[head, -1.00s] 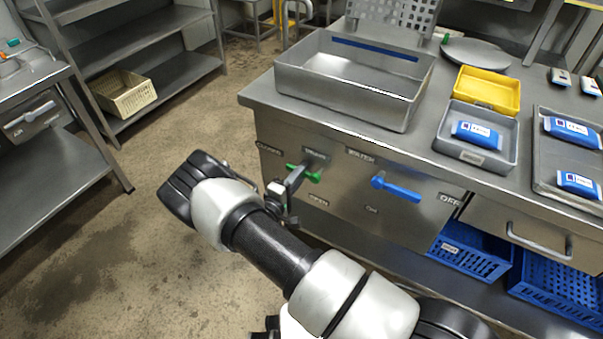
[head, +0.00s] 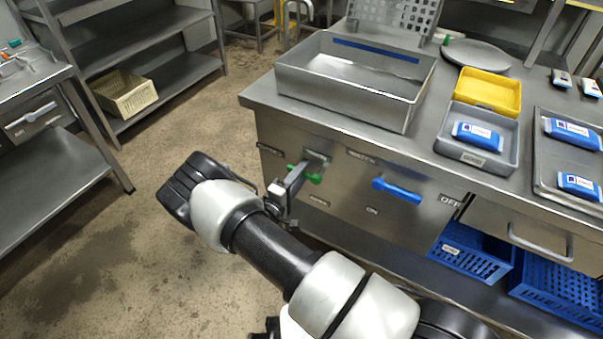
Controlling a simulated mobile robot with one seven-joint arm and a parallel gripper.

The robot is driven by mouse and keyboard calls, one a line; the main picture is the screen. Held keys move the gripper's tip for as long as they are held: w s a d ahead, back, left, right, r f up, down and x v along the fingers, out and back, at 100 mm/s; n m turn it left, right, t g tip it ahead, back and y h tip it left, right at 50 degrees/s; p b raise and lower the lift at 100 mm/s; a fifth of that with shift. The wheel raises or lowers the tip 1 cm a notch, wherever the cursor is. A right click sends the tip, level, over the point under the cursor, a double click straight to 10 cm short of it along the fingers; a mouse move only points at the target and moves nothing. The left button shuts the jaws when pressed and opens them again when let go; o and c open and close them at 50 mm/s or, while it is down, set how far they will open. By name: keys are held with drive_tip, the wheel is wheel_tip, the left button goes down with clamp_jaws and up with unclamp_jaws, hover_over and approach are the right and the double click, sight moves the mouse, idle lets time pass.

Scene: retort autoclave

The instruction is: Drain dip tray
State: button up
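The dip tray (head: 345,92) is a deep rectangular steel tray on the left of the steel bench, with a blue stripe inside its back wall. Below it, on the bench front, is a green valve handle (head: 316,177), partly covered by my gripper.
On the bench are a yellow tray (head: 489,90), a grey tray (head: 446,144) with a blue-and-white pack, and a metal tray (head: 540,178) with more packs. Blue crates (head: 468,252) sit below. A drawer handle (head: 540,246) juts out. The floor to the left is open.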

drive_tip(key=p+v, duration=0.2)
drive_tip(key=v, duration=1.5)
drive_tip(key=shift+a, duration=0.1)
drive_tip(key=w+d+r+m+g+h, duration=0.1)
drive_tip(key=d+r+m+g+h, duration=0.25)
drive_tip(key=d+r+g, duration=0.4)
drive_tip(key=s+d+r+m+g+y, duration=0.35)
drive_tip(key=s+d+r, duration=0.25)
drive_tip(key=r, duration=0.5)
drive_tip(key=s+d+r+m+g+y, duration=0.3)
drive_tip(key=s+d+r+y, duration=0.25)
drive_tip(key=r, duration=0.55)
drive_tip(key=s+r+m+t+y, duration=0.1)
drive_tip(key=s+r+t+y, duration=0.4)
drive_tip(key=s+r, duration=0.35)
wheel_tip(320, 180, up, 22)
drive_tip(key=p, duration=2.1)
drive_tip(key=shift+w+d+f, duration=0.15)
drive_tip(key=shift+w+f, duration=0.1)
drive_tip(key=shift+h, duration=0.25)
